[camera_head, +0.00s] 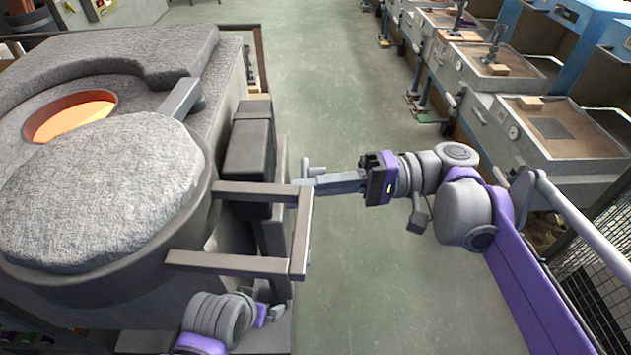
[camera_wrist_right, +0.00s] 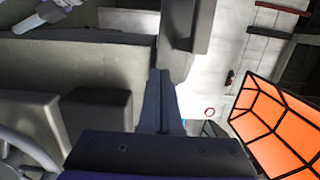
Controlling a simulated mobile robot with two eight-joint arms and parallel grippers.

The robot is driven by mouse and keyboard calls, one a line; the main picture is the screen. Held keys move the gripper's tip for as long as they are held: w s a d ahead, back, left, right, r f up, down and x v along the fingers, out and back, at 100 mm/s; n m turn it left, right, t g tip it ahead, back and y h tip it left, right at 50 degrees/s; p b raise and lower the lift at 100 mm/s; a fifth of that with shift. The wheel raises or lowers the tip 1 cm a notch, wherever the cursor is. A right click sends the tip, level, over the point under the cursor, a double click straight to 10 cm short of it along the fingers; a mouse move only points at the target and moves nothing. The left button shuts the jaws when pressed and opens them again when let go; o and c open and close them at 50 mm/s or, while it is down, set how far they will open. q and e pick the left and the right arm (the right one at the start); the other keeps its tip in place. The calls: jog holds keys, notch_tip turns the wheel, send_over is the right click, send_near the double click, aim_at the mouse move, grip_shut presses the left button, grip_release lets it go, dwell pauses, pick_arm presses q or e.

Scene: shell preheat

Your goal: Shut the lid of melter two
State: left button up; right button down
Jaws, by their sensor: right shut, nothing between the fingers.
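The melter (camera_head: 222,80) is a large grey furnace at the left of the head view; no number is readable. Its round lid (camera_head: 90,200) has a rough, pale face, and a glowing orange opening (camera_head: 70,115) shows uncovered beyond it. A brown-grey bar handle (camera_head: 301,235) juts right from the lid's side. My right gripper (camera_head: 308,183) is shut and empty, its fingertips at the handle's far corner; I cannot tell whether they touch. In the wrist view the shut fingers (camera_wrist_right: 160,100) point at a grey bar (camera_wrist_right: 185,40). My left gripper (camera_head: 268,314) is low beside the melter, its fingers unclear.
A dark box (camera_head: 250,148) is on the melter's right side, behind the handle. Open green-grey floor (camera_head: 345,100) lies to the right. A row of workbenches (camera_head: 500,85) and a mesh fence (camera_head: 600,290) bound the right side. An orange panel (camera_wrist_right: 275,130) shows in the wrist view.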

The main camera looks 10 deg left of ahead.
aim_at(241, 195)
jog(key=p+x, duration=0.1)
jog(key=x, duration=0.9)
